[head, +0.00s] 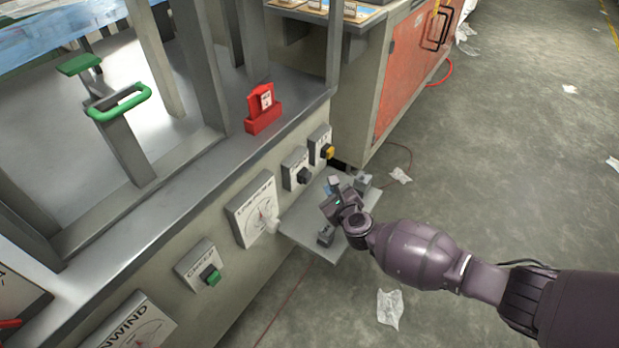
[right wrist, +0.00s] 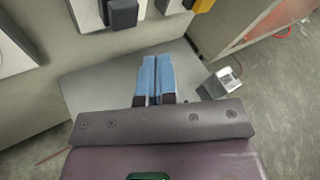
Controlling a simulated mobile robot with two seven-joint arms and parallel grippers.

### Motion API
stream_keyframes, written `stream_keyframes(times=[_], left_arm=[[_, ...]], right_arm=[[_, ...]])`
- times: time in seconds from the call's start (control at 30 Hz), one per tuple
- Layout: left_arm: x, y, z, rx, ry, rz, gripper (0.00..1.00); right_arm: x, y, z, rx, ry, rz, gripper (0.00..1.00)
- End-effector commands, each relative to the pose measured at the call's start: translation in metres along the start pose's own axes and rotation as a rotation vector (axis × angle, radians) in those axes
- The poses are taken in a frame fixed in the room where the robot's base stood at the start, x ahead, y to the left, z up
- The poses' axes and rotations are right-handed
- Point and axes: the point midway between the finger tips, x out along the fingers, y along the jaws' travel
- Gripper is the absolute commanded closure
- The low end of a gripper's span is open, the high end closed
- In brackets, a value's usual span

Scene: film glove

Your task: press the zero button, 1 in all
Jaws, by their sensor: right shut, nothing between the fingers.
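My right gripper (head: 331,189) is over the small grey shelf (head: 300,226) on the front of the machine. In the right wrist view its blue fingers (right wrist: 157,78) are together and empty, pointing toward the panel, apart from the buttons. A black button (head: 303,176) and a yellow button (head: 328,152) sit on labelled plates above the shelf. The black one (right wrist: 124,14) and the yellow one (right wrist: 200,4) also show at the wrist view's top edge. A green button (head: 210,275) sits on the CREEP plate. I cannot read which button is zero. My left gripper is not in view.
A small grey box (right wrist: 222,82) stands on the shelf right of my fingers. A dial (head: 257,210) is left of the shelf, and a red block (head: 262,108) stands on the ledge above. An orange-fronted cabinet (head: 408,65) is behind. The floor at right is mostly open.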

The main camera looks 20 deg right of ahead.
Motion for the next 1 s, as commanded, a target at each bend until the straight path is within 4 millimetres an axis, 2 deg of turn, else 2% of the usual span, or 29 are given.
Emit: stream_keyframes(times=[0.3,1.0], left_arm=[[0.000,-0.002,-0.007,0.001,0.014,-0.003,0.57],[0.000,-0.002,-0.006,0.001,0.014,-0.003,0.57]], right_arm=[[-0.017,-0.009,-0.009,0.001,0.000,0.000,1.00],[-0.017,-0.009,-0.009,-0.001,0.000,0.000,1.00]])
